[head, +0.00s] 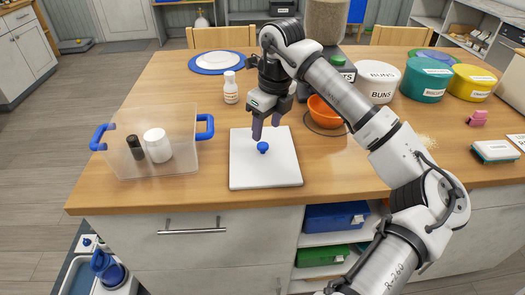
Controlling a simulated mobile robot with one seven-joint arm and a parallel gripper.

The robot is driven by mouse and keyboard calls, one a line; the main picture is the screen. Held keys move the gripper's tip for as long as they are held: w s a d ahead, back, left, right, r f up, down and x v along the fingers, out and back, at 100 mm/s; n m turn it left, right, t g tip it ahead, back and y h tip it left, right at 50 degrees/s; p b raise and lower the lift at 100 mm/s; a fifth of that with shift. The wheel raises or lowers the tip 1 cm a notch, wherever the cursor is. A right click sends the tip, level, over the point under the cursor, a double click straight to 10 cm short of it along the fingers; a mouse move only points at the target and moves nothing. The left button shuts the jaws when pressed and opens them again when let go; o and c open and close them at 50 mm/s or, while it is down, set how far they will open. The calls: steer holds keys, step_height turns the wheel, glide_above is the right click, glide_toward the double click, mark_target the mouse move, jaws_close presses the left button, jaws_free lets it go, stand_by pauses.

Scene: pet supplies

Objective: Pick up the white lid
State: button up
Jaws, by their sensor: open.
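The white lid (280,172) is a flat white square lying on the wooden table, with a small round blue knob (262,147) near its middle. My gripper (266,130) hangs above the far half of the lid, pointing down. Its two dark fingers are apart with nothing between them. The fingertips appear just above and behind the knob. I cannot tell the exact height gap.
Left of the lid stands a clear bin (185,157) with blue handles, holding a dark bottle (135,147) and a white bottle (158,145). A small white bottle (231,88) stands behind. An orange bowl (322,112) sits to the right, partly behind my arm.

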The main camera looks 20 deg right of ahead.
mark_target(263, 145)
steer(key=shift+w+a+f+p, duration=0.1)
steer(key=shift+w+f+p, duration=0.25)
steer(key=shift+f, duration=0.7)
steer(key=shift+w+f+p, duration=0.1)
steer(key=shift+f+p, duration=0.3)
steer(key=shift+f, duration=0.65)
steer(key=shift+w+a+f+p, duration=0.1)
steer(key=shift+w+f+p, duration=0.25)
steer(key=shift+f, duration=0.7)
steer(key=shift+s, duration=0.1)
steer(key=c, duration=1.1)
steer(key=shift+r, duration=0.1)
